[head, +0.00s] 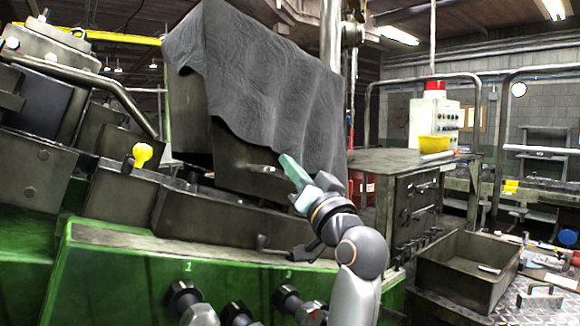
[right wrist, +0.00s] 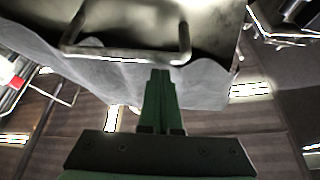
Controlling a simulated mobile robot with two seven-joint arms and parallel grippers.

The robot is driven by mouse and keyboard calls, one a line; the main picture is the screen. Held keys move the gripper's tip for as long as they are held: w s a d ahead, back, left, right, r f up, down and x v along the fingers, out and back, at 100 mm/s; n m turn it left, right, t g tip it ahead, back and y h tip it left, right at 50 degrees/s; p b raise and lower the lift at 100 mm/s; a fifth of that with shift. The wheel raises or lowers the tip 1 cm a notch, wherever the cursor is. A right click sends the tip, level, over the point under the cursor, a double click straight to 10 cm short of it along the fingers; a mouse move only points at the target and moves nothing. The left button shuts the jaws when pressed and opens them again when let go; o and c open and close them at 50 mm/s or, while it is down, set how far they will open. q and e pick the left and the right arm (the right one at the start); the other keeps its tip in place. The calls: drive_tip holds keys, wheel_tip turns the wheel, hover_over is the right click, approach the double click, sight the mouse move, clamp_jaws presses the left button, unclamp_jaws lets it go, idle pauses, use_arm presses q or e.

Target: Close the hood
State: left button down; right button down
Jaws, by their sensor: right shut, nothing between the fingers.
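The hood (head: 240,161) is a dark metal cover that stands up above the green machine, with a grey cloth (head: 265,85) draped over its top and side. A small bar handle (head: 262,169) sticks out near its lower front edge. In the right wrist view the handle (right wrist: 125,58) is a metal bar across the hood's worn metal face (right wrist: 150,20). My right gripper (head: 287,162) has green fingers, shut and empty, just right of the handle. In the wrist view its fingertips (right wrist: 160,74) are close to the bar; I cannot tell whether they touch it. My left gripper is not in view.
The green machine front (head: 130,265) with black knobs (head: 185,298) lies below my right arm. A metal cabinet (head: 415,195) and an open metal bin (head: 465,270) stand to the right. A yellow knob (head: 142,154) is at the left.

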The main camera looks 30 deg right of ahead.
drive_tip(key=shift+a+f, duration=0.1)
drive_tip(key=shift+f, duration=0.2)
drive_tip(key=shift+f, duration=0.1)
drive_tip(key=f+b, duration=0.1)
drive_tip(key=a+f+t+h+b, duration=0.1)
drive_tip(key=f+b, duration=0.1)
drive_tip(key=shift+s+a+m+b, duration=0.2)
drive_tip(key=shift+m+b, duration=0.1)
drive_tip(key=shift+m, duration=0.1)
drive_tip(key=shift+r, duration=0.1)
